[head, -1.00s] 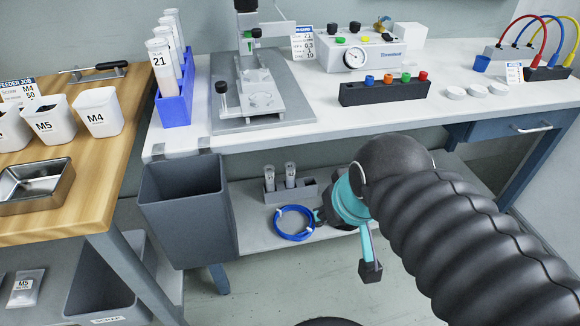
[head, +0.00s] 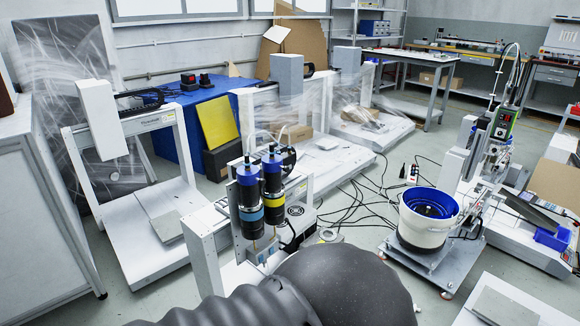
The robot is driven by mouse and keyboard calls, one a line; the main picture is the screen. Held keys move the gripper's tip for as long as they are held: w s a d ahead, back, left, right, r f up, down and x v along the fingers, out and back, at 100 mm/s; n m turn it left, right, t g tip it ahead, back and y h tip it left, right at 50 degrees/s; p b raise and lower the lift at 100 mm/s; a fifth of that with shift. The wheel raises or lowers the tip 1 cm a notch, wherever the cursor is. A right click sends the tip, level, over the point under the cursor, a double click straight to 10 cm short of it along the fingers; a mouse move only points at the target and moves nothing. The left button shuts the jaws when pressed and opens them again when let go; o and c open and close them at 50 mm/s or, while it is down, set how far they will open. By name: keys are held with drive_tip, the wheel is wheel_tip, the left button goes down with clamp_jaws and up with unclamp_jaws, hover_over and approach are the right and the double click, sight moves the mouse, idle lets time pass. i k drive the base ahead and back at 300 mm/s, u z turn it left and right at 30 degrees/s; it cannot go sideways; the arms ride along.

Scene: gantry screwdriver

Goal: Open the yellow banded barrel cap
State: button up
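Two dark barrels stand upright side by side on a white gantry frame at the lower middle of the head view. The right barrel (head: 274,181) has a yellow band (head: 274,200) and a blue cap (head: 271,158) on top. The left barrel (head: 248,196) has a light blue band and also a blue cap (head: 246,172). The yellow banded barrel's cap appears seated on it. My gripper is not in view. Only the black sleeve of my arm shows at the bottom edge, in front of the barrels' stand and hiding part of its base.
A white gantry (head: 130,140) stands at left, near a white cabinet (head: 45,200). A blue-lined bowl feeder (head: 427,222) stands on a wheeled cart at right. Cables (head: 370,195) lie on the floor between. A blue box bench (head: 195,110) stands behind.

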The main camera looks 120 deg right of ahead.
sight(271, 164)
drive_tip(key=z, duration=4.35)
drive_tip(key=k, duration=0.5)
drive_tip(key=u, duration=0.35)
drive_tip(key=i, duration=0.6)
drive_tip(key=z, duration=0.5)
